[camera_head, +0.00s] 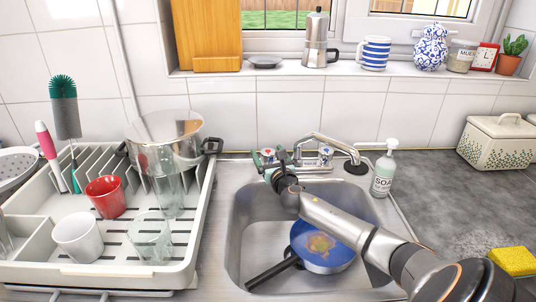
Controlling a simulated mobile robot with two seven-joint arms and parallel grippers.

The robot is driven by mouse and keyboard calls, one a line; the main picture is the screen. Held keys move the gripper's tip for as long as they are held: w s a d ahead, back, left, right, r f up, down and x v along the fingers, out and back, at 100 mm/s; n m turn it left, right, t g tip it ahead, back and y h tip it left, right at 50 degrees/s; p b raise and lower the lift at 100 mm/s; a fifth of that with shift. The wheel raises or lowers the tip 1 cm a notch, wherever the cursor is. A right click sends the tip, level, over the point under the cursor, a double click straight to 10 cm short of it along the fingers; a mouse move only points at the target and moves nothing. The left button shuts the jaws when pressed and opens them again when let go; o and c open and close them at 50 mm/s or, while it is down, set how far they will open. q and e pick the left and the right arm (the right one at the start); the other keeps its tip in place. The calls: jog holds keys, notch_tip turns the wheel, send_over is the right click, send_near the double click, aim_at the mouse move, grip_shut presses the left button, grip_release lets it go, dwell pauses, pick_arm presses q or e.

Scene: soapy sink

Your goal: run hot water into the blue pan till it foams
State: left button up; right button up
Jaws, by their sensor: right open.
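The blue pan (340,261) lies in the sink basin (240,235), its black handle pointing to the lower left. Brown and yellow residue covers the middle of its inside. The chrome tap (335,143) stands behind the basin, its spout reaching right to a dark end. No water stream shows. The left tap knob (267,153) has a red mark, and the right knob (326,152) has a blue one. My right gripper (270,161) is open at the left knob, its fingers around or just in front of it; contact is unclear. My left gripper is not in view.
My right arm crosses over the basin and hides part of the pan. A soap bottle (384,172) stands right of the tap. A dish rack (190,262) with cups, glasses and a pot (165,140) fills the left. A yellow sponge (513,261) lies on the right counter.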

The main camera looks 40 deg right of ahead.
jog(key=shift+w, duration=0.1)
jog(key=shift+c, duration=0.2)
jog(key=c, duration=1.3)
jog(key=shift+d+f+n+t+y+b, duration=0.15)
jog(key=shift+n+t+y+b, duration=0.25)
jog(key=shift+n+y+b, duration=0.45)
jog(key=shift+c, duration=0.2)
jog(key=n+y+b, duration=0.2)
jog(key=y+b, duration=0.1)
jog(key=y, duration=0.1)
jog(key=shift+f+t, duration=0.15)
jog(key=shift+t, duration=0.25)
jog(key=shift+n+y+b, duration=0.55)
jog(key=shift+y+b, duration=0.2)
jog(key=shift+b, duration=0.2)
jog(key=shift+r+y, duration=0.3)
jog(key=shift+y, duration=0.1)
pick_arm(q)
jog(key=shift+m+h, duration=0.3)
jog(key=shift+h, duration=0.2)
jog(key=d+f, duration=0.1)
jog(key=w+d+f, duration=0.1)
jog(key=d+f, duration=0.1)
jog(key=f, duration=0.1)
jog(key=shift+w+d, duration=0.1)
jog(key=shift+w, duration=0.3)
